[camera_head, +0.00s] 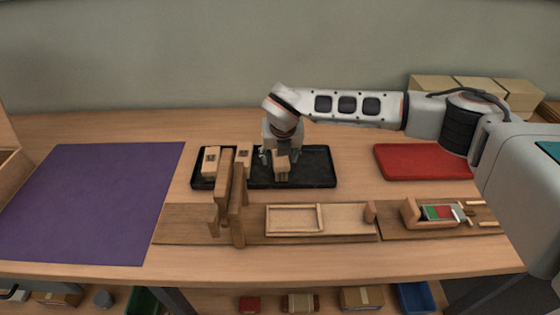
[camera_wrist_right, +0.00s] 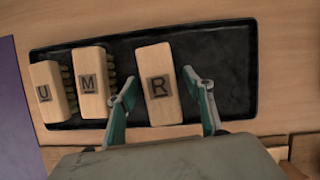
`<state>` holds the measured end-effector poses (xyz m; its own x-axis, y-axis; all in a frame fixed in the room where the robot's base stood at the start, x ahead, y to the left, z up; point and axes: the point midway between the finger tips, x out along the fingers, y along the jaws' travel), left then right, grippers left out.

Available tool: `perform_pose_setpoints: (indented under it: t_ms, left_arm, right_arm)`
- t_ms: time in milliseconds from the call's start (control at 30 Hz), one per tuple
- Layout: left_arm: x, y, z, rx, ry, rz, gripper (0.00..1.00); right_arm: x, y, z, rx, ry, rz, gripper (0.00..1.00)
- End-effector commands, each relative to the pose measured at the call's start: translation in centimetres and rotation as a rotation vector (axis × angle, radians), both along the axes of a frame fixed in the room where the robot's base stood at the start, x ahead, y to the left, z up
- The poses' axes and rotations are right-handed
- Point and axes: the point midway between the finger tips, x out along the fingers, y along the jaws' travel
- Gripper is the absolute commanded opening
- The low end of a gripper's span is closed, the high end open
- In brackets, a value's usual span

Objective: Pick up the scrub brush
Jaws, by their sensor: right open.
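Several wooden brush blocks lie in a black tray (camera_head: 318,177), which also fills much of the wrist view (camera_wrist_right: 225,60). The wrist view shows a block marked U (camera_wrist_right: 48,92), one marked M (camera_wrist_right: 91,80) and one marked R (camera_wrist_right: 158,108). Dark bristles show beside the U and M blocks; none show on the R block. I cannot tell by its letter which one is the scrub brush. My right gripper (camera_head: 281,156) is open above the tray, its fingers on either side of the R block (camera_head: 282,171), with gaps visible. My left gripper is out of view.
A purple mat (camera_head: 85,205) lies at the left and a red pad (camera_head: 425,161) at the right. In front of the tray stand an upright wooden fixture (camera_head: 237,210), a shallow wooden frame (camera_head: 292,219) and a wooden holder with coloured pieces (camera_head: 412,213).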

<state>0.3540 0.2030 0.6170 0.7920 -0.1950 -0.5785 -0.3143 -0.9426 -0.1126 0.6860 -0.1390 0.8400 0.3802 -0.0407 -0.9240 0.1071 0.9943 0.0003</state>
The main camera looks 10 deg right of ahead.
Motion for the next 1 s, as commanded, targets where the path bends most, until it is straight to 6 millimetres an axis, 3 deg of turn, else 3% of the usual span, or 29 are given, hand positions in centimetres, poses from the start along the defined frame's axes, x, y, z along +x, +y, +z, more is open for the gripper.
perform_pose_setpoints:
  t_ms: [367, 533, 567, 1000]
  left_arm:
    - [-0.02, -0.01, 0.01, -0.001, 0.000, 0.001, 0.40]
    - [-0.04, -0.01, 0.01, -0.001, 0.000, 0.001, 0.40]
    - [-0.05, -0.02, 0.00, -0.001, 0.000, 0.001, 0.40]
    - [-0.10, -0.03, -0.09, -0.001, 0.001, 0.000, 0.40]
  right_arm:
    - [-0.01, 0.00, -0.20, 0.000, 0.000, 0.000, 0.51]
    - [-0.01, -0.01, -0.20, 0.000, 0.000, 0.000, 0.10]
    - [-0.01, -0.01, -0.20, 0.000, 0.000, 0.000, 0.07]
    - [0.07, -0.02, 0.49, 0.000, -0.002, 0.000, 0.07]
